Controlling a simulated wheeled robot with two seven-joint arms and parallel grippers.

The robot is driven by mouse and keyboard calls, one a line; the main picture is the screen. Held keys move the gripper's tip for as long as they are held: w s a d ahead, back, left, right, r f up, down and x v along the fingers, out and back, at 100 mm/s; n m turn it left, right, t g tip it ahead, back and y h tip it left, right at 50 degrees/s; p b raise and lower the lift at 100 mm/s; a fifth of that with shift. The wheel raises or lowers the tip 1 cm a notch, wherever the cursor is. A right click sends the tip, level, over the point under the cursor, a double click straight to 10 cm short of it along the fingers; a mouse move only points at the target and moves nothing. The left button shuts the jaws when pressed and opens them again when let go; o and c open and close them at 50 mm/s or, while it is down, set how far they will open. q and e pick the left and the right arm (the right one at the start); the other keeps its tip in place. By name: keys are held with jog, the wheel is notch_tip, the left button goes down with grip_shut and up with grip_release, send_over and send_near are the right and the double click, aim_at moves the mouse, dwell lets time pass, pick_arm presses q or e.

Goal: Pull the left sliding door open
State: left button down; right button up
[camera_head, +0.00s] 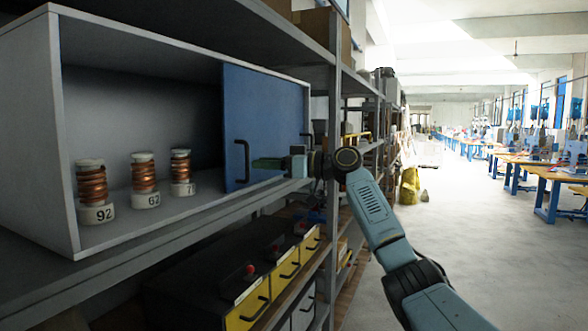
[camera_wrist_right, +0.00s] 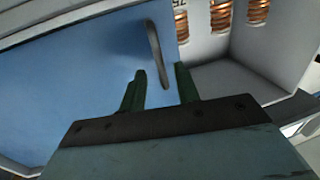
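A blue sliding door (camera_head: 262,118) covers the right part of a grey cabinet (camera_head: 150,240); the left part stands uncovered. It is the only door panel I can make out. Its dark bar handle (camera_head: 242,162) stands upright near the door's left edge. My right gripper (camera_head: 258,163) is at the handle, coming from the right. In the right wrist view, the fingers (camera_wrist_right: 160,72) are apart, and the handle (camera_wrist_right: 156,50) shows between and beyond them. I cannot tell whether either finger touches it. The blue door (camera_wrist_right: 80,80) fills the left of that view. My left gripper is not in view.
Several copper coils, including one numbered 92 (camera_head: 92,190), stand inside the uncovered part. Yellow-fronted drawers (camera_head: 248,312) sit below the shelf. A shelf upright (camera_head: 334,110) stands right of the cabinet. The aisle floor (camera_head: 470,240) at right is clear.

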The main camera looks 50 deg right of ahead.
jog(key=b+v, duration=0.2)
jog(key=v, duration=0.7)
jog(key=shift+s, duration=0.4)
jog(key=shift+d, duration=0.15)
